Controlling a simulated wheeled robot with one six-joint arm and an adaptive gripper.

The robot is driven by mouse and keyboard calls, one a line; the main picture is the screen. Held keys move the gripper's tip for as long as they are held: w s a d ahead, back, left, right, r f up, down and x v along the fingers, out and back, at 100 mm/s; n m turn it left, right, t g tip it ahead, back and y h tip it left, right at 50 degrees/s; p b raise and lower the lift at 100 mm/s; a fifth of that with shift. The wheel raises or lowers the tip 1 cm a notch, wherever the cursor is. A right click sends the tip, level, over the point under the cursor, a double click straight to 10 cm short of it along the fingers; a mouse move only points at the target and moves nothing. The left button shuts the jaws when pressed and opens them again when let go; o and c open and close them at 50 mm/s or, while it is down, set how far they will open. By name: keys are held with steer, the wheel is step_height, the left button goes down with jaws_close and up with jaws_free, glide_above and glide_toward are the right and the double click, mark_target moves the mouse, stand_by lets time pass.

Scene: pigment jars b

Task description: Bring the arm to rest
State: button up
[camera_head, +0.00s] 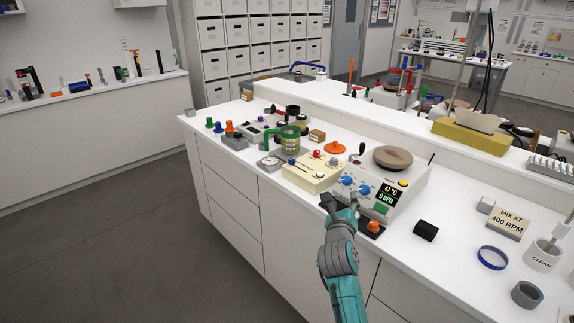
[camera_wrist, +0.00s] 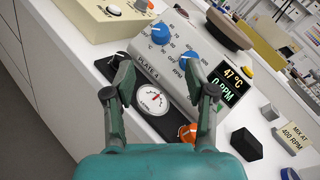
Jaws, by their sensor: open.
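My gripper (camera_head: 340,201) is in front of the hotplate stirrer (camera_head: 388,194) at the bench's front edge. In the wrist view my gripper (camera_wrist: 160,82) is open, its two fingers apart with nothing between them. Behind the fingers are the stirrer's blue knobs (camera_wrist: 187,61) and its display (camera_wrist: 233,85), which reads 47 °C and 0 RPM. A round dial (camera_wrist: 152,101) and an orange knob (camera_wrist: 187,133) sit on a dark strip in front of the stirrer. I cannot tell whether the fingertips touch anything.
A cream box with knobs (camera_head: 313,171) stands left of the stirrer. A black block (camera_head: 425,231), a blue ring (camera_head: 492,257), a "MIX AT 400 RPM" sign (camera_head: 507,222) and a "CLEAN" cup (camera_head: 543,255) are to the right. Open floor (camera_head: 150,240) lies left of the bench.

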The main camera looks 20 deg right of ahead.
steer(key=s+a+f+n+h, duration=0.1)
steer(key=s+a+f+n, duration=0.15)
steer(key=s, duration=0.45)
steer(key=s+a+f+n+t+h, duration=0.1)
steer(key=s+f+n, duration=0.2)
steer(key=s, duration=0.4)
steer(key=s+a+f+n+h, duration=0.1)
steer(key=s+f+n, duration=0.2)
steer(key=s, duration=0.4)
steer(key=s+a+f+n+y, duration=0.1)
steer(key=s+a+n+y, duration=0.5)
steer(key=s+n, duration=0.8)
steer(key=s+a+f+n+y, duration=0.1)
steer(key=s+a+n+y, duration=0.6)
steer(key=s+a+n, duration=0.5)
steer(key=s+n, duration=0.2)
steer(key=s, duration=0.3)
steer(key=shift+f, duration=0.2)
